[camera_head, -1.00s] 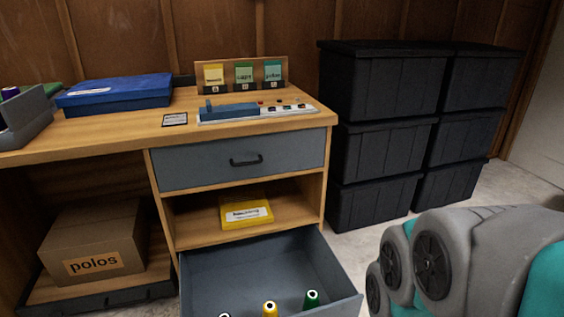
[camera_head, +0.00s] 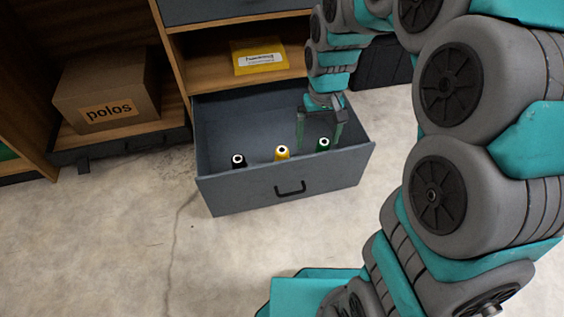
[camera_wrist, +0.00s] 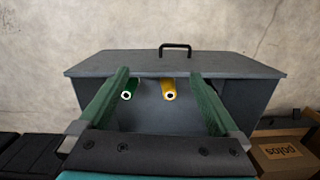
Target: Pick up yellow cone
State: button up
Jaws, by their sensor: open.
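The yellow cone (camera_head: 282,153) stands in the open grey drawer (camera_head: 222,189), between a black cone (camera_head: 238,161) on the left and a green cone (camera_head: 324,145) on the right. My gripper (camera_head: 318,146) is open and empty, reaching down over the drawer close to the green cone and to the right of the yellow cone. In the wrist view, the yellow cone (camera_wrist: 168,88) and the green cone (camera_wrist: 128,88) both show between my open fingers (camera_wrist: 160,83). The green cone lies near the left finger. The black cone does not show there.
A yellow pack (camera_head: 259,57) lies on the shelf above the drawer. A cardboard box marked polos (camera_head: 108,92) stands at the left. The drawer front has a black handle (camera_head: 290,188). Bare concrete floor is clear in front of the drawer.

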jog(key=w+a+f+b, duration=0.2)
jog(key=w+a+f, duration=0.2)
jog(key=w+f, duration=0.4)
jog(key=b, duration=0.2)
send_near(282, 156)
notch_tip(282, 156, down, 5)
jog(key=w, duration=0.1)
jog(key=shift+n+t, duration=0.4)
jog(key=shift+w+a+f+b, duration=0.1)
jog(key=shift+w+f+b, duration=0.1)
jog(key=shift+f, duration=1.85)
jog(key=shift+w+a+f+b, duration=0.1)
jog(key=shift+f+b, duration=0.1)
jog(key=shift+f, duration=1.9)
jog(key=shift+c, duration=0.2)
grip_shut()
